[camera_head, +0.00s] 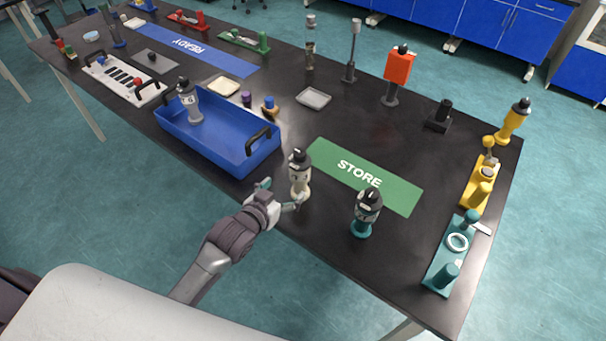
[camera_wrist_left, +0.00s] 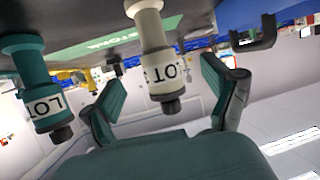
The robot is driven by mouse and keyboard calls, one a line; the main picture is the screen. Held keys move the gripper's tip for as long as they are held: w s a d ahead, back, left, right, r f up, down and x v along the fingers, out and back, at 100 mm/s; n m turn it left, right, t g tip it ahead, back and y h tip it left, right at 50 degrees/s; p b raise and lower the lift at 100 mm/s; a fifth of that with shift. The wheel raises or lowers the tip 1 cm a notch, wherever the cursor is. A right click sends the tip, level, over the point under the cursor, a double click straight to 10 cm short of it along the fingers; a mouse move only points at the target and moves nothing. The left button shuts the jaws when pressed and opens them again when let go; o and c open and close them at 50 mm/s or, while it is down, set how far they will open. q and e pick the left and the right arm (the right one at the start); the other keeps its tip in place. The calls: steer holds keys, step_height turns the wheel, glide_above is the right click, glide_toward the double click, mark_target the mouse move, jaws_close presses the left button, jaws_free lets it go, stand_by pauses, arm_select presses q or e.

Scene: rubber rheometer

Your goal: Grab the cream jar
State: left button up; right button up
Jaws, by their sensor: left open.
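The cream jar (camera_head: 300,178) stands upright on the black table near its front edge, with a dark cap and a lot label. In the left wrist view the cream jar (camera_wrist_left: 154,60) appears upside down, between the spread fingers. My left gripper (camera_head: 277,194) is open at the table edge, close to the jar on its near left side. In the wrist view my left gripper (camera_wrist_left: 160,95) has its two teal-padded fingers apart, with no clear contact on the jar. My right gripper is not in view.
A teal jar (camera_head: 366,212) stands to the right of the cream jar; it also shows in the wrist view (camera_wrist_left: 40,90). A blue tray (camera_head: 225,155) holding a grey jar (camera_head: 188,102) lies to the left. A green STORE mat (camera_head: 400,192) lies behind.

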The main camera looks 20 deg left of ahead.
mark_target(295, 180)
arm_select(q)
steer(key=x, duration=0.3)
steer(key=shift+w+d, duration=0.2)
steer(key=shift+w+d+p, duration=0.15)
steer(key=shift+w+p, duration=0.25)
steer(key=shift+w, duration=0.15)
steer(key=x, duration=0.4)
steer(key=shift+w+d+f+p, duration=0.1)
steer(key=shift+p, duration=0.3)
steer(key=c, duration=1.4)
